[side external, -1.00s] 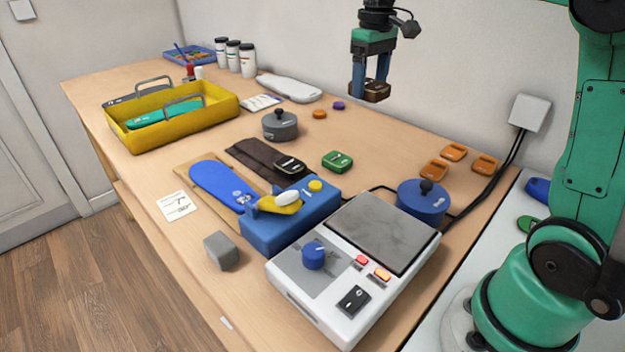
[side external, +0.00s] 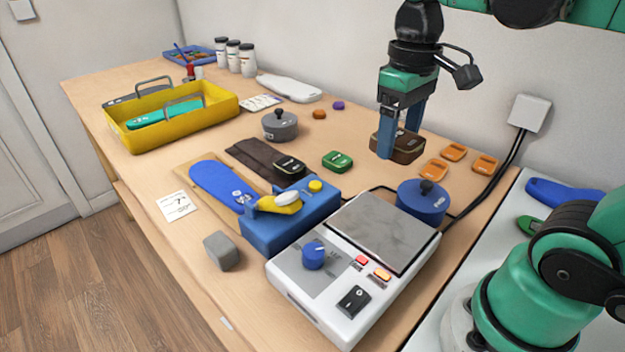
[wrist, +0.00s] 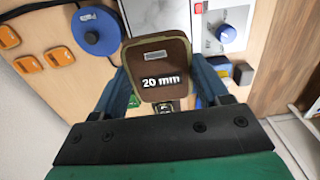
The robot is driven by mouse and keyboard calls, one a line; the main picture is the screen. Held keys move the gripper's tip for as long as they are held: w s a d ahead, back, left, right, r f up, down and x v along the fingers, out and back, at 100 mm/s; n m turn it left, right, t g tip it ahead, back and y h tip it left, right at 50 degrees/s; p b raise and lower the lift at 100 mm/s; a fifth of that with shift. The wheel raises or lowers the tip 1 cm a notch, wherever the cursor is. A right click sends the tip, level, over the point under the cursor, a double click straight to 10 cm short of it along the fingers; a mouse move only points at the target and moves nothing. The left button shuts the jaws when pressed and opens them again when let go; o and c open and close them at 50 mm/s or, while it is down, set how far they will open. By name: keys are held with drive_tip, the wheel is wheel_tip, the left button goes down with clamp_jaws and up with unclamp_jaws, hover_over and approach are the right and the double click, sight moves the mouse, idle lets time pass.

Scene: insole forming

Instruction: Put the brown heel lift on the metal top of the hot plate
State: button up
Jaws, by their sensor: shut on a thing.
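The brown heel lift (side external: 406,146) is held between the two blue fingers of my gripper (side external: 400,140), in the air over the right back part of the bench. In the wrist view the heel lift (wrist: 160,72) shows its top face marked "20 mm", with my gripper (wrist: 165,95) shut on its sides. The hot plate (side external: 345,265) is white with a bare grey metal top (side external: 372,232), in front of and below the heel lift. The metal top also shows in part in the wrist view (wrist: 158,14), beyond the heel lift.
A blue round weight with a black knob (side external: 421,203) stands beside the hot plate's back edge, near my gripper. Several orange lifts (side external: 453,152) lie behind it. A blue block with a yellow part (side external: 290,222) adjoins the hot plate's left side. A green lift (side external: 337,161) lies farther left.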

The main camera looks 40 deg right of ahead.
sight(381, 226)
wheel_tip(381, 226, down, 14)
drive_tip(key=shift+r, duration=0.1)
idle(0.5)
drive_tip(key=o, duration=1.2)
drive_tip(key=shift+f, duration=0.2)
drive_tip(key=shift+o, duration=0.2)
wheel_tip(381, 226, up, 12)
drive_tip(key=shift+f, duration=0.1)
drive_tip(key=shift+w, duration=0.1)
drive_tip(key=w+a+f+t, duration=0.3)
drive_tip(key=w+t, duration=0.1)
drive_tip(key=t, duration=0.3)
drive_tip(key=shift+f, duration=0.25)
